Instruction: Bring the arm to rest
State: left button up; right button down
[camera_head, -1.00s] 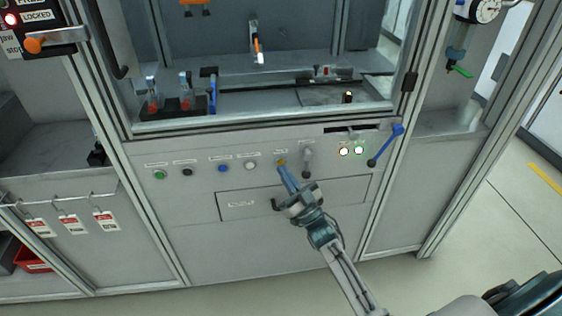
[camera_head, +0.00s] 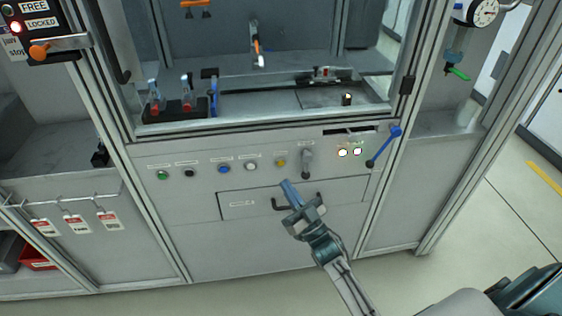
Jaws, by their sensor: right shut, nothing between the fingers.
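My right arm comes in from the lower right. Its gripper (camera_head: 289,190) is shut and empty, in front of the grey cabinet panel. In the picture its tip lies just below the yellow button (camera_head: 280,161) and over the drawer (camera_head: 240,203) with its dark handle (camera_head: 276,203). A gap from the panel seems to be there, but I cannot tell how wide. My left gripper is not in view.
Green (camera_head: 163,175), black, blue (camera_head: 223,169) and white buttons line the panel. A grey selector (camera_head: 306,163), two lit lamps (camera_head: 350,152) and a blue lever (camera_head: 385,146) are to the right. Red tags (camera_head: 76,222) hang at left. Floor is free at right.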

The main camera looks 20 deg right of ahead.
dwell(0.7)
